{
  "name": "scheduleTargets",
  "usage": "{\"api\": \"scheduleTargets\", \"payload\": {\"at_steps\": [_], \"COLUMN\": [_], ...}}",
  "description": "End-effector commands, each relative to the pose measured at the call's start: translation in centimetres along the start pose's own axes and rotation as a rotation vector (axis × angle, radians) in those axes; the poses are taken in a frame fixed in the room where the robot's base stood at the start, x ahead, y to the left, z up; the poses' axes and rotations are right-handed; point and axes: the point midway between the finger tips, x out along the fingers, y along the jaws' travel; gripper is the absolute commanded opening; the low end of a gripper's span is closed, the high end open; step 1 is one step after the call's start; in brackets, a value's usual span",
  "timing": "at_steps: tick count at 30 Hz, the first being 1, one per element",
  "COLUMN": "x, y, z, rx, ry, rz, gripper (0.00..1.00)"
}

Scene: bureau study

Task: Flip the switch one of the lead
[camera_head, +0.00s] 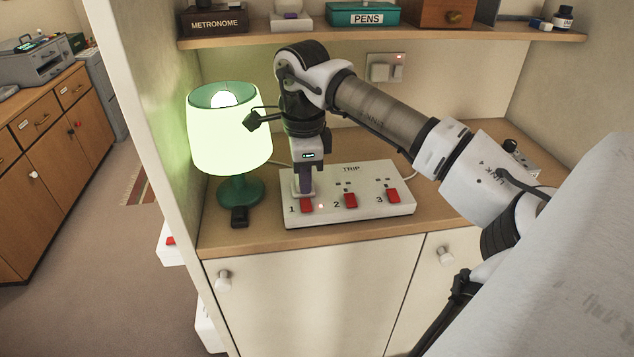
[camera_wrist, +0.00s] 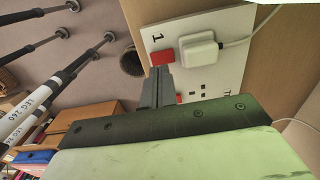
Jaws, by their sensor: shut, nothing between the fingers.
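The lead is a white strip (camera_head: 335,215) marked TRIP on the desk top, with red switches numbered 1, 2 and 3. In the wrist view, switch one (camera_wrist: 162,58) sits by the number 1 and a white plug (camera_wrist: 198,50) with a white cable. My gripper (camera_head: 304,184) points down over the left end of the strip, shut and empty. Its fingertips (camera_wrist: 158,72) are at the edge of switch one; I cannot tell whether they touch. Switch two (camera_head: 350,200) and switch three (camera_head: 393,196) are uncovered.
A lit green lamp (camera_head: 238,190) stands close left of my gripper, with a small black object (camera_head: 239,217) before it. A shelf (camera_head: 340,34) with boxes runs above my arm. A wall socket (camera_head: 385,68) with a red light is behind.

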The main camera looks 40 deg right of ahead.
Motion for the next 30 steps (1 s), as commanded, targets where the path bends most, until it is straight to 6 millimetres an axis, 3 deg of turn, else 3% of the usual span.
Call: {"api": "scheduleTargets", "payload": {"at_steps": [1, 9, 15, 30], "x": [-1.1, -6.9, -9.7, -10.6], "y": [-0.1, -0.2, -0.2, -0.2], "z": [0.7, 0.6, 0.6, 0.6], "rx": [-0.005, -0.002, 0.000, -0.002], "ry": [0.000, 0.001, 0.000, 0.000], "rz": [0.000, -0.002, 0.001, 0.001], "gripper": [0.00, 0.00, 0.00, 0.00]}}
